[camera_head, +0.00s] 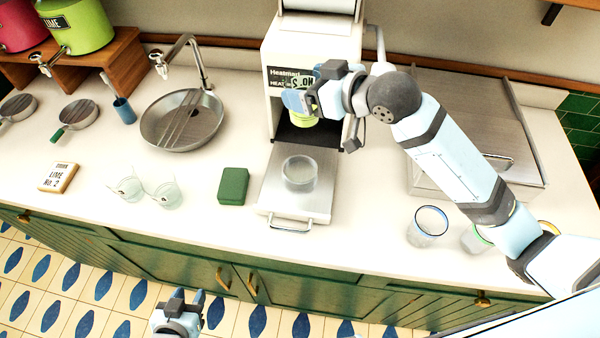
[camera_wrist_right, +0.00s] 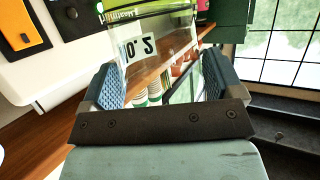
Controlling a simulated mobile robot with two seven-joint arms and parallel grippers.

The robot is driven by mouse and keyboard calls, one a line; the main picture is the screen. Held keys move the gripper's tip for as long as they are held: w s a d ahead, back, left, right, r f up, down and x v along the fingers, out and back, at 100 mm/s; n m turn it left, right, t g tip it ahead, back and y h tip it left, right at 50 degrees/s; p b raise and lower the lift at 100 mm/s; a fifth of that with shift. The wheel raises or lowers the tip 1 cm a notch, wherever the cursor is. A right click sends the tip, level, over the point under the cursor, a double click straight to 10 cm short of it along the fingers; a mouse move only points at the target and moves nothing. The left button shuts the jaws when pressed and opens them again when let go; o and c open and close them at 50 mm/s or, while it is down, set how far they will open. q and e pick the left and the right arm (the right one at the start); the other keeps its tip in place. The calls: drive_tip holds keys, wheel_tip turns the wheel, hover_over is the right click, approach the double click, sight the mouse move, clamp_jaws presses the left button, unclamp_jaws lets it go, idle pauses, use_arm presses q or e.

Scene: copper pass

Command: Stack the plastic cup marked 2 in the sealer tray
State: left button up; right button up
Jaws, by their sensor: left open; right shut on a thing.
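My right gripper (camera_head: 300,104) is shut on a clear plastic cup (camera_wrist_right: 165,38) whose label reads "No 2" in the right wrist view. In the head view the cup's yellow-green lower part (camera_head: 296,118) shows below the fingers, in front of the sealer (camera_head: 312,50) and above its tray. The sealer tray (camera_head: 272,197) is pulled out on the counter, with a round translucent holder or cup (camera_head: 299,173) on it; I cannot tell which. My left gripper (camera_head: 180,308) is open and empty, low in front of the counter.
A green box (camera_head: 233,186) is left of the tray. Rimmed glasses (camera_head: 427,228) stand at right, partly behind my right arm. A sink (camera_head: 182,120) lies behind; counter left of the tray is partly clear.

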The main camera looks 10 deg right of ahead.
drive_tip(key=shift+a+r+n+g+y, duration=0.2)
drive_tip(key=shift+r+n+y, duration=0.05)
drive_tip(key=shift+r, duration=0.2)
drive_tip(key=shift+a+r+n+g+y, duration=0.2)
drive_tip(key=shift+r+n+y, duration=0.05)
drive_tip(key=shift+r, duration=0.15)
drive_tip(key=shift+s+a+f, duration=0.1)
drive_tip(key=shift+f, duration=0.05)
drive_tip(key=p, duration=0.1)
hover_over(298, 183)
drive_tip(key=w+d, duration=0.2)
drive_tip(key=w, duration=0.1)
wheel_tip(298, 183, down, 14)
drive_tip(key=f, duration=0.5)
drive_tip(key=shift+w+d+f, duration=0.1)
drive_tip(key=shift+w+f, duration=0.05)
drive_tip(key=shift+w, duration=0.05)
drive_tip(key=shift+f, duration=0.4)
